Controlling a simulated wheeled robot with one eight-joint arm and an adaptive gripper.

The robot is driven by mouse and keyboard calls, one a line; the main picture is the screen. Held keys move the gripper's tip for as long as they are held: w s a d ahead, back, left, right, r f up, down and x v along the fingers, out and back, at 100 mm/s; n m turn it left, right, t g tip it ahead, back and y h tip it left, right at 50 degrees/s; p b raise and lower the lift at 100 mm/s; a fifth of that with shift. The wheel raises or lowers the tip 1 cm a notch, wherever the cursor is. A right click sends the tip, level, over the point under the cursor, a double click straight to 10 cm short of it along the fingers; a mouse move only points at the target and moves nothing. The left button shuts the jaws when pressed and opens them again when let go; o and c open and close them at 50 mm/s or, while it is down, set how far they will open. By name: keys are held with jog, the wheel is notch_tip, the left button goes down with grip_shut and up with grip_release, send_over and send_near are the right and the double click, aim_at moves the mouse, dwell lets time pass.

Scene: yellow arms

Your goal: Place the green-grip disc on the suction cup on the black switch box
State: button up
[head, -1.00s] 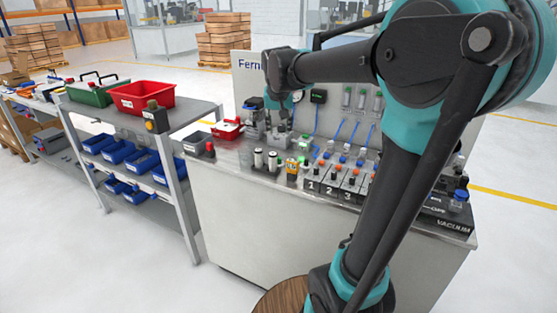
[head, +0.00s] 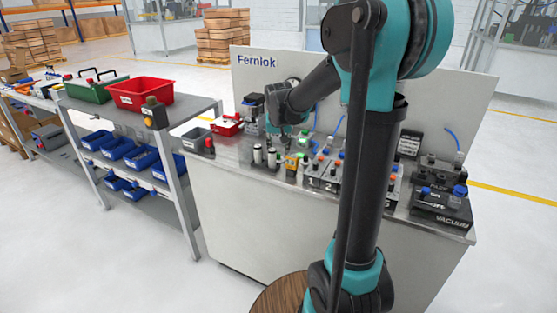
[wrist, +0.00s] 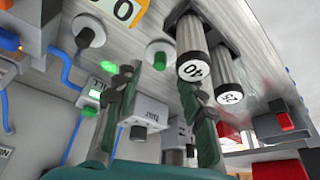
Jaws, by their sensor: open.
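In the wrist view, a pale disc with a green grip (wrist: 160,62) stands on the metal bench top, just beyond my open fingers. My gripper (wrist: 159,82) is open and empty, with one finger to each side of the grip's line; I see no contact. In the head view my gripper's fingers are hidden low over the back of the bench, under my teal wrist. A black box marked VACUUM (head: 440,208) stands at the bench's right end. A blue cup-like part (head: 460,191) sits on top of it. I cannot tell whether this is the black switch box.
A disc with a black grip (wrist: 88,32) is to the upper left. A red tray (head: 227,126) is left on the bench.

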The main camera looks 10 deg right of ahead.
aim_at(279, 155)
jog(key=shift+x, duration=2.15)
grip_shut()
jog(key=shift+r, duration=0.1)
